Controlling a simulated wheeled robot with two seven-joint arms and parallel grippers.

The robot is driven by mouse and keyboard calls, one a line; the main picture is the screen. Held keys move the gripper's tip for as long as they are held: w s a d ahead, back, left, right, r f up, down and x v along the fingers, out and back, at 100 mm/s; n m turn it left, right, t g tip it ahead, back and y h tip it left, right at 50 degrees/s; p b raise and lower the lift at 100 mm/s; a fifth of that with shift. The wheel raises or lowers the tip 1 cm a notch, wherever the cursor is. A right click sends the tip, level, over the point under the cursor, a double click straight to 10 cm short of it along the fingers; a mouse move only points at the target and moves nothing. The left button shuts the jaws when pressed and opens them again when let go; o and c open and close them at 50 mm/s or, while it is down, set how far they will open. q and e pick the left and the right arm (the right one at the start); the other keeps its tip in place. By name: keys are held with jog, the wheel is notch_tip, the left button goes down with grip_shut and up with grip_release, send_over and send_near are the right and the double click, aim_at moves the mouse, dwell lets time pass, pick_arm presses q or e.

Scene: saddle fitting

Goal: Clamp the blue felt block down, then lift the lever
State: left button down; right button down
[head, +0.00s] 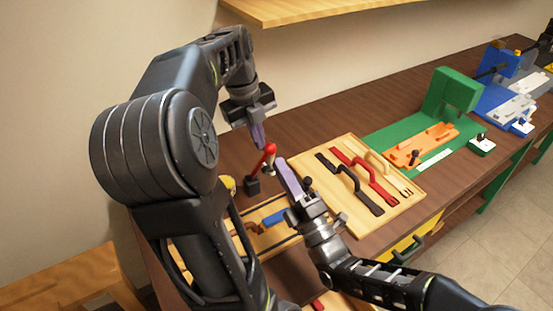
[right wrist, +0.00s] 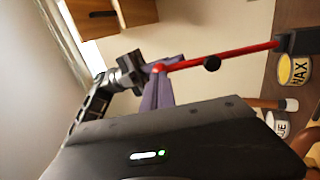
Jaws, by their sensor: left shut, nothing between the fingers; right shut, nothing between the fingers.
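The red lever (head: 263,160) rises from a black base (head: 252,187) and leans to the right, ending in a red ball. It crosses the right wrist view (right wrist: 220,56), with a dark knob near its middle. My left gripper (head: 259,136) is shut, its purple fingers just above the ball; I cannot tell if they touch. My right gripper (head: 287,176) is shut and empty, just right of the lever. The blue felt block (head: 275,216) lies on the wooden board, partly hidden by my right gripper.
A wooden tool tray (head: 400,205) with black, red and tan handles lies to the right. Beyond it stands a green fixture (head: 455,92) with an orange plate (head: 420,146). Tins, one marked WAX (right wrist: 295,70), stand near the lever base. A shelf (head: 300,10) hangs above.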

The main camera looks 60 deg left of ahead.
jog(key=x, duration=0.3)
jog(key=shift+d, duration=0.1)
